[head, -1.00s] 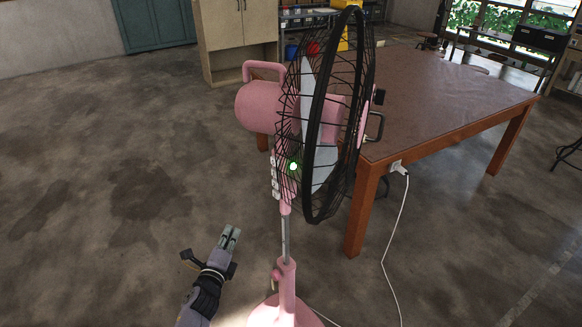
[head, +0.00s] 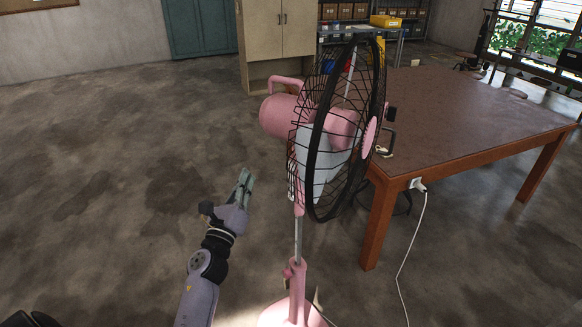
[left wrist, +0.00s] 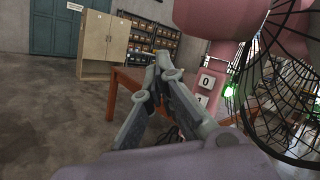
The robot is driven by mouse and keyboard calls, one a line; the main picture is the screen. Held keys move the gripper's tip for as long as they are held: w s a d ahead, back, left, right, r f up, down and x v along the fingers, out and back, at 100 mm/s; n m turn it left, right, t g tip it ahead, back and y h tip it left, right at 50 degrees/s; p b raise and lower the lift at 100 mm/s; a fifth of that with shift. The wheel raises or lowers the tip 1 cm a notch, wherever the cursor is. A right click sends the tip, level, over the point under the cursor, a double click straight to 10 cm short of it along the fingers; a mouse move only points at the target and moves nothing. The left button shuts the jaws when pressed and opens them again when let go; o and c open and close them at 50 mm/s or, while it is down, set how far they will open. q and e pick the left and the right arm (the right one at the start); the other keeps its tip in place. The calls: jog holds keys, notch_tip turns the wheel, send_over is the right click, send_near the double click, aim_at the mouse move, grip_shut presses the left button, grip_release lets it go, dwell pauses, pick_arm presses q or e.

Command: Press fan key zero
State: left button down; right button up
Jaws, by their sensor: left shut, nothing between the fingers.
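A pink pedestal fan (head: 283,117) with a black wire cage (head: 318,150) stands upright on the floor, turned sideways in the head view. In the left wrist view, the white key marked 0 (left wrist: 207,81) sits on the fan's pink stem, above a key marked 1 (left wrist: 201,99). A green light (left wrist: 229,90) glows to the right of the keys. My left gripper (head: 246,176) is shut and empty, left of the fan's stem and apart from it. In the left wrist view its fingertips (left wrist: 161,66) are left of the zero key. My right gripper is not in view.
A brown table (head: 470,112) stands right behind the fan, with a white cable (head: 412,240) hanging from its corner to the floor. A wooden cabinet (head: 276,35) and shelving are at the back. The floor to the left is open.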

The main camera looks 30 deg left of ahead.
pick_arm(q)
jog(key=w+d+b, duration=0.1)
jog(key=w+d, duration=0.3)
jog(key=w, duration=0.3)
jog(key=shift+w+d, duration=0.3)
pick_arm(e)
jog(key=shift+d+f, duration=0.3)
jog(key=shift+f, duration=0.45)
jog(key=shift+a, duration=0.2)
pick_arm(q)
jog(key=shift+b, duration=0.3)
jog(key=shift+w+d, duration=0.2)
jog(key=shift+w, duration=0.15)
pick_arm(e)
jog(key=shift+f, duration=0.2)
pick_arm(q)
jog(key=shift+w+d+b, duration=0.25)
jog(key=shift+w+b, duration=0.1)
jog(key=shift+b, duration=0.05)
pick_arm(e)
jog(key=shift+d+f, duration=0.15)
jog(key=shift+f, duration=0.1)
pick_arm(q)
jog(key=shift+s+a, duration=0.1)
jog(key=shift+s, duration=0.05)
dwell(0.6)
jog(key=shift+s+a, duration=0.3)
jog(key=shift+s, duration=0.3)
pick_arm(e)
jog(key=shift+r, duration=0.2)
